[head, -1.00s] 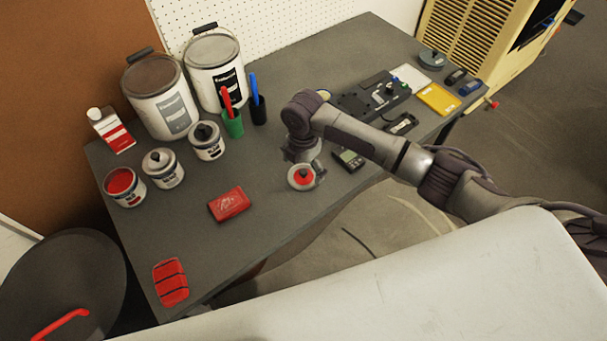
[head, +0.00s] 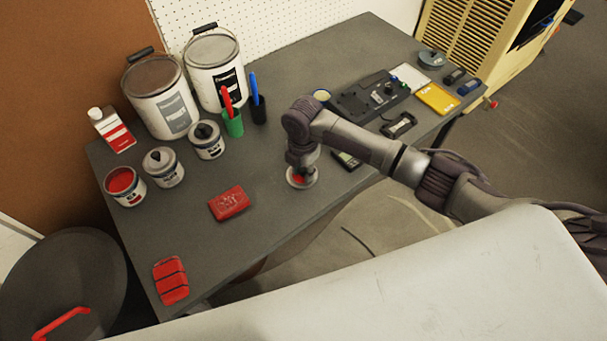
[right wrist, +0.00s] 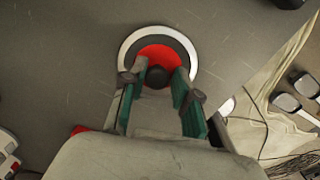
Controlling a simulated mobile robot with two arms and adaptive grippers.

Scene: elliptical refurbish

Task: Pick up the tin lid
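The tin lid (head: 299,181) is a round disc with a red middle and a pale rim, lying near the front edge of the dark grey table. In the right wrist view the lid (right wrist: 158,40) shows a dark knob (right wrist: 157,76) at its centre. My right gripper (right wrist: 158,80) is open, with its teal-padded fingers on either side of the knob and visible gaps between. In the head view my right gripper (head: 301,166) points down over the lid and hides part of it. My left gripper is not in view.
An open red paint tin (head: 122,186) and small lidded tins stand at the left, with large paint cans (head: 160,97) behind. A red block (head: 229,203) lies left of the lid. A dark device (head: 347,160) lies close on its right. The table's front edge is near.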

